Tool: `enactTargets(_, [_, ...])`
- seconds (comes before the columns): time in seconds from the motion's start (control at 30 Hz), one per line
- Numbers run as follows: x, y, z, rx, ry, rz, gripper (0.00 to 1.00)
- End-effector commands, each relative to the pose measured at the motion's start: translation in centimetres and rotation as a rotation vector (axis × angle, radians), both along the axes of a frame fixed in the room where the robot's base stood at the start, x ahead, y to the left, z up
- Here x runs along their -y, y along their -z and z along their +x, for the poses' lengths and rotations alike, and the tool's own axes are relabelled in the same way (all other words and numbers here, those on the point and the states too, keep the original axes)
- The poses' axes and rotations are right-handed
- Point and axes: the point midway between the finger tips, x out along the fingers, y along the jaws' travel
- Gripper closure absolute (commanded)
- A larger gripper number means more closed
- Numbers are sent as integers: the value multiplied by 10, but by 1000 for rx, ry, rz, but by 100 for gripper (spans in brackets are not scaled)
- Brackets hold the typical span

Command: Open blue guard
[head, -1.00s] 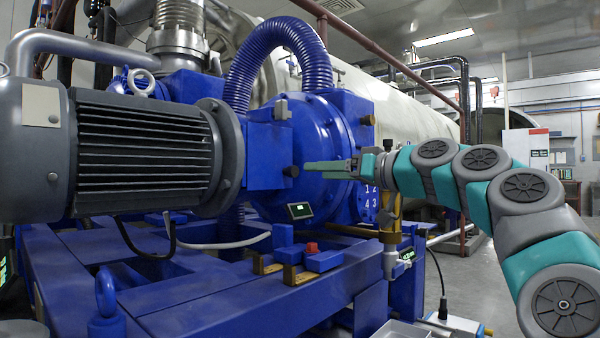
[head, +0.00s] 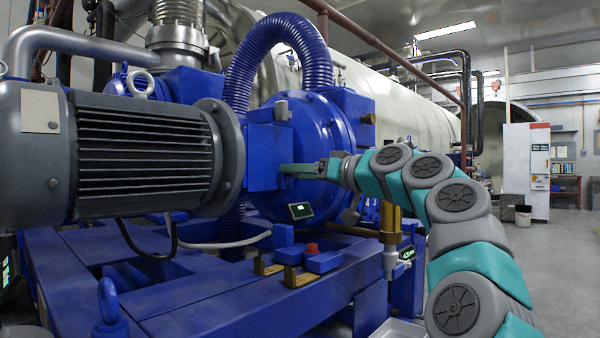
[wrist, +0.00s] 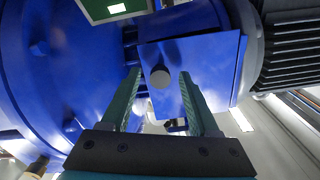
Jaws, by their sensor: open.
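The blue guard (head: 263,158) is a flat blue plate between the grey motor and the round blue housing. It also shows in the wrist view (wrist: 212,65), with a dark round knob (wrist: 160,77) near its edge. My gripper (head: 284,168) reaches in from the right, its green fingertips at the guard's right edge, hiding the knob in the head view. In the wrist view my gripper (wrist: 160,80) is open, with one finger on each side of the knob and gaps between. I cannot tell how far the fingertips are from the plate.
The grey finned motor (head: 140,150) stands left of the guard. The round blue housing (head: 318,140) is behind my fingers, with a small display (head: 300,211) below. A blue frame (head: 210,290) with a red button (head: 312,248) lies underneath. Open floor (head: 560,260) is at the right.

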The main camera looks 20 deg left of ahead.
Motion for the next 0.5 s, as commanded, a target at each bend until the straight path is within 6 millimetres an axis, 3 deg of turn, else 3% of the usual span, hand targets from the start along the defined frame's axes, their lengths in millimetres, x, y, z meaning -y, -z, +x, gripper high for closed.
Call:
enactTargets(0.07, [0,0,0,0,0,0,45])
enactTargets(0.5, [0,0,0,0,0,0,95])
